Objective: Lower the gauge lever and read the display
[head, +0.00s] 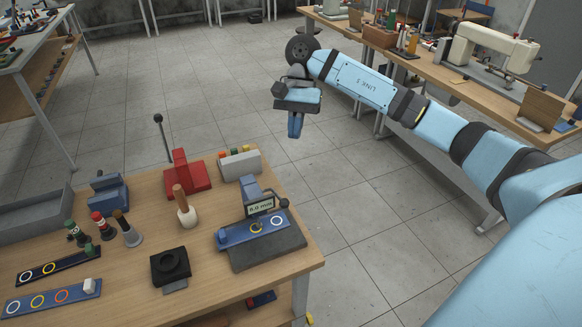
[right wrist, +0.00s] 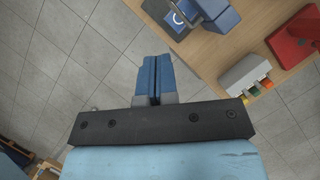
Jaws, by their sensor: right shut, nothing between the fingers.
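The gauge (head: 252,190) stands at the right end of the wooden table, with a dark grey base plate (head: 285,247). Its tilted display (head: 260,207) seems to read 0.0 mm. A small black knob (head: 284,203), apparently the lever's, sits at its right side. A blue strip with coloured rings (head: 233,237) lies on the base, under the gauge. My right gripper (head: 295,124) is shut and empty, beyond the table and apart from the gauge, above the floor. Its blue fingers (right wrist: 153,62) touch in the right wrist view, where part of the gauge (right wrist: 208,12) shows at the top. My left gripper is out of view.
Left of the gauge stand a wooden-handled tool (head: 185,208), a red press (head: 183,175) with a tall black-knobbed lever, a grey block with coloured buttons (head: 240,164) and a black square block (head: 171,267). Two more ringed strips lie at left. Open floor surrounds my right gripper.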

